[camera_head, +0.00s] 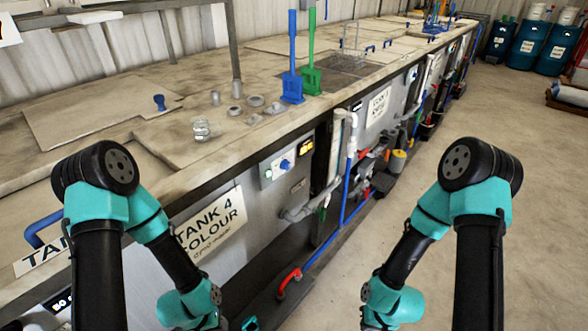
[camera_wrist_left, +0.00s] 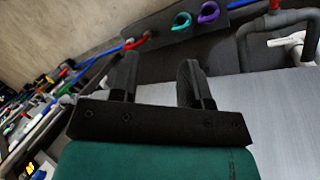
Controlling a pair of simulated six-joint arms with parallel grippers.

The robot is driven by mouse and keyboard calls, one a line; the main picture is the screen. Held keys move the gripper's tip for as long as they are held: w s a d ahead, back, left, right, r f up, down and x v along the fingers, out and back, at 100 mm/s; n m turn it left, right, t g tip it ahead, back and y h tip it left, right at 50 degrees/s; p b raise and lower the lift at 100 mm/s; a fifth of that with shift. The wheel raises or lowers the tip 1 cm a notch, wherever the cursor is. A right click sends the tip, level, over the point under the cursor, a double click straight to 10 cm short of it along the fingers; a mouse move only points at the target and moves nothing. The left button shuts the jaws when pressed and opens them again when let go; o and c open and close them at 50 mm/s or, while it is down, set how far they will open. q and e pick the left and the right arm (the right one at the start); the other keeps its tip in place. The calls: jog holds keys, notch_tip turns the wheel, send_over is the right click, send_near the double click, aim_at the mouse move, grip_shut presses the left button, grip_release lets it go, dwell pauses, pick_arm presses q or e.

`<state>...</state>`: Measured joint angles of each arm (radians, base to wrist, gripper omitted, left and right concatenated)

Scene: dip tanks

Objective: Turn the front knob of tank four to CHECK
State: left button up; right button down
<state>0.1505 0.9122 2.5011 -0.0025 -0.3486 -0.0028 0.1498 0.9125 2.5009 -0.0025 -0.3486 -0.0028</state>
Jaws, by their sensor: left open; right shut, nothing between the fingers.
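Tank four (camera_head: 255,205) is a grey-fronted tank with a white "TANK 4 COLOUR" sign (camera_head: 212,222). The knob's markings are too small to read. My left gripper (camera_wrist_left: 157,62) is open and empty in the left wrist view, over a smooth grey surface and a dark strip. In the head view both forearms reach down in front of the tanks, and their fingers do not show. The knob stands clear of both arms.
A small yellow display (camera_head: 306,145) is right of the panel. Grey and blue pipes (camera_head: 349,170) run down beside it. Blue (camera_head: 292,85) and green (camera_head: 310,78) tools stand on the tank top.

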aim_at(288, 167)
pick_arm(q)
jog(key=o, duration=0.3)
jog(key=shift+w+d+f, duration=0.1)
jog(key=shift+w+d, duration=0.1)
jog(key=shift+o, duration=0.8)
jog(key=w+d+f+m+g, duration=0.2)
jog(key=w+d+m, duration=0.3)
jog(key=w+m, duration=0.1)
jog(key=shift+w+d+f+m+g, duration=0.15)
jog(key=shift+d+f+m+g, duration=0.15)
jog(key=shift+d+m+g, duration=0.1)
jog(key=w+d+m+t+y, duration=0.1)
jog(key=w+d+m+y, duration=0.4)
jog(key=w, duration=0.4)
jog(key=w+d+m+y, duration=0.3)
jog(key=w+m+y, duration=0.1)
jog(key=w+m, duration=0.5)
jog(key=w+d+r+m+t+y, duration=0.35)
jog(key=w+d+r+t, duration=0.25)
jog(key=w+d+r, duration=0.4)
jog(key=w+d+r+t+y, duration=0.2)
jog(key=d+r+t, duration=0.1)
jog(key=d+r, duration=0.2)
jog(key=w+d+r+m+t+y, duration=0.1)
jog(key=w+d+r+t+y, duration=0.1)
jog(key=d+r+t, duration=0.2)
notch_tip(288, 167, up, 4)
jog(key=shift+w+d+f, duration=0.25)
jog(key=shift+w+d, duration=0.05)
jog(key=shift+d, duration=0.65)
